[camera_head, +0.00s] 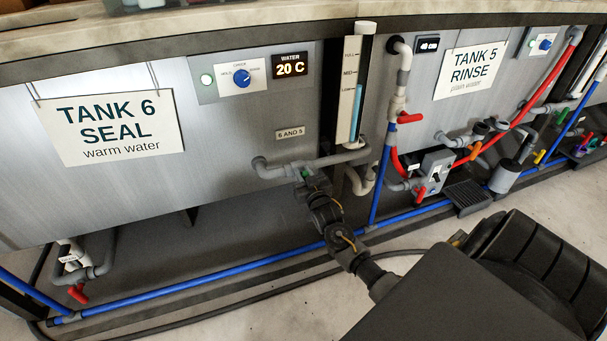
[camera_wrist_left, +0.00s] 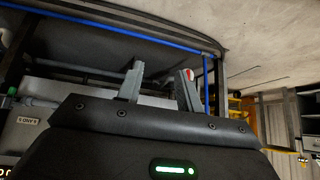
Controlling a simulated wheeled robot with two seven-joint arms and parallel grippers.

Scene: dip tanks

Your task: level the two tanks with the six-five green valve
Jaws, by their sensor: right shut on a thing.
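Tank 6 (camera_head: 215,110), with a "SEAL warm water" sign, stands at left. Tank 5 (camera_head: 425,130), marked "RINSE", is at right. A grey pipe (camera_head: 330,160) runs below the "6 AND 5" label (camera_head: 289,133). On it, the green valve (camera_head: 305,173) shows only as a small green bit, mostly hidden by my right gripper (camera_head: 307,180), which is shut on it.
Red-handled valves (camera_head: 410,118) and an orange one (camera_head: 475,151) sit on the pipes at right. A blue pipe (camera_head: 200,285) runs low along the tanks. A display (camera_head: 290,66) reads 20 C beside a blue knob (camera_head: 242,78). The floor in front is mostly clear.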

